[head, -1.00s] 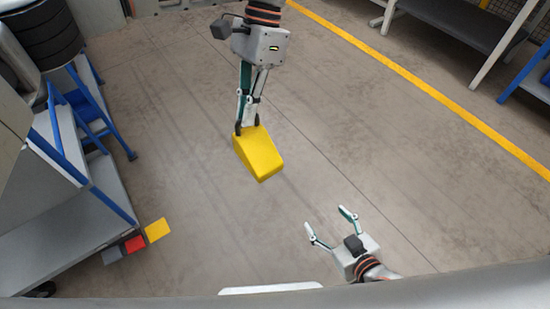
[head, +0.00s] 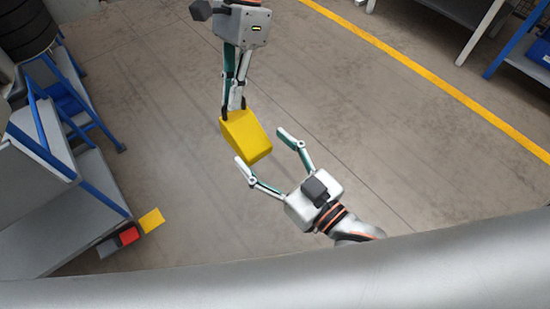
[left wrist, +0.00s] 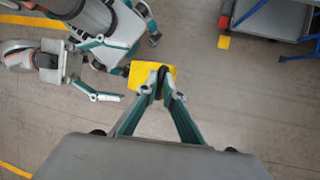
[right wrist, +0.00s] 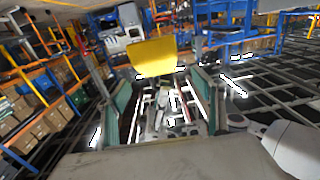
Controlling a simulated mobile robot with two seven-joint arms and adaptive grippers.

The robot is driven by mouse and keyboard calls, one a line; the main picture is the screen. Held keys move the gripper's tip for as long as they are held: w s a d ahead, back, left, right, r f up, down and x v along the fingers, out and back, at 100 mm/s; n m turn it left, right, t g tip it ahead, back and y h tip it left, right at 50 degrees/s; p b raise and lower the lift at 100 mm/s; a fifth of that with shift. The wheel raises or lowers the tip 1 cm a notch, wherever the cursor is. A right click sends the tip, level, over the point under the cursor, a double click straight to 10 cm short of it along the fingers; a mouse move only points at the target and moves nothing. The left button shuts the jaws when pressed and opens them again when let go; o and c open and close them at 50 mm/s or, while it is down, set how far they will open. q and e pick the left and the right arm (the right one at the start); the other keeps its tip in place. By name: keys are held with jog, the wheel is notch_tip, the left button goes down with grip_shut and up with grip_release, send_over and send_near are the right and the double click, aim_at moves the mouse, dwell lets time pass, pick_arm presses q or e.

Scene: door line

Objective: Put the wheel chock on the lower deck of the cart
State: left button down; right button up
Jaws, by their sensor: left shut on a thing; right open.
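The yellow wheel chock (head: 245,137) hangs above the floor in my left gripper (head: 233,108), which is shut on its upper edge. The chock also shows in the left wrist view (left wrist: 151,72) and the right wrist view (right wrist: 153,58). My right gripper (head: 262,147) is open and empty, its fingers spread below and to the right of the chock. One right finger is close to the chock's lower edge; I cannot tell if they touch. The cart (head: 90,205), with blue posts and grey decks, stands at the left in the head view.
A yellow line (head: 430,80) crosses the floor at the right, with benches beyond. The floor between is clear.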

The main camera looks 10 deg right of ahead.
aim_at(247, 134)
jog(key=x, duration=0.8)
jog(key=shift+w+a, duration=0.15)
jog(key=shift+w, duration=0.1)
jog(key=c, duration=1.6)
pick_arm(q)
jog(key=c, duration=2.1)
grip_release()
pick_arm(e)
jog(key=shift+o, duration=0.2)
jog(key=shift+r, duration=0.1)
pick_arm(q)
jog(key=shift+d, duration=0.1)
